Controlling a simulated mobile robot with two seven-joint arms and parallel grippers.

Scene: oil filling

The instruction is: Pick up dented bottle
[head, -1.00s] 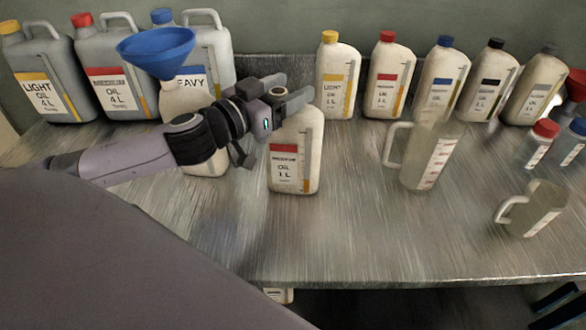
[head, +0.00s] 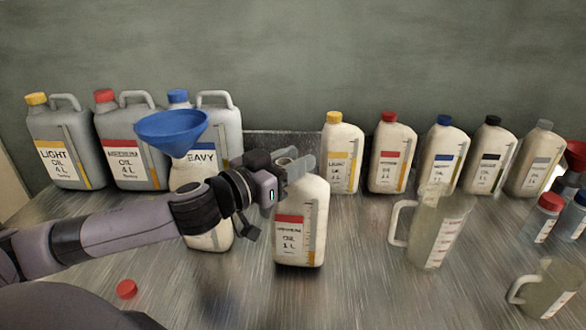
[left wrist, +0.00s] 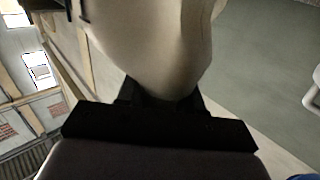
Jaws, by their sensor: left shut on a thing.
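A cream 1 L oil bottle (head: 300,230) with a red label stands upright on the bench in the head view, its open neck uncapped. My left gripper (head: 296,168) reaches in from the left and is shut on this bottle near its neck. The bottle's base appears to be on the bench. I cannot make out a dent in it. In the left wrist view, the cream bottle body (left wrist: 155,45) fills the top middle, right at the dark fingers (left wrist: 160,95). My right gripper is not in view.
A blue funnel (head: 170,130) sits on a cream bottle (head: 205,232) behind my left arm. Grey 4 L cans (head: 65,150) stand back left; capped 1 L bottles (head: 343,155) line the back. Clear jugs (head: 437,228) stand right. A red cap (head: 126,288) lies front left.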

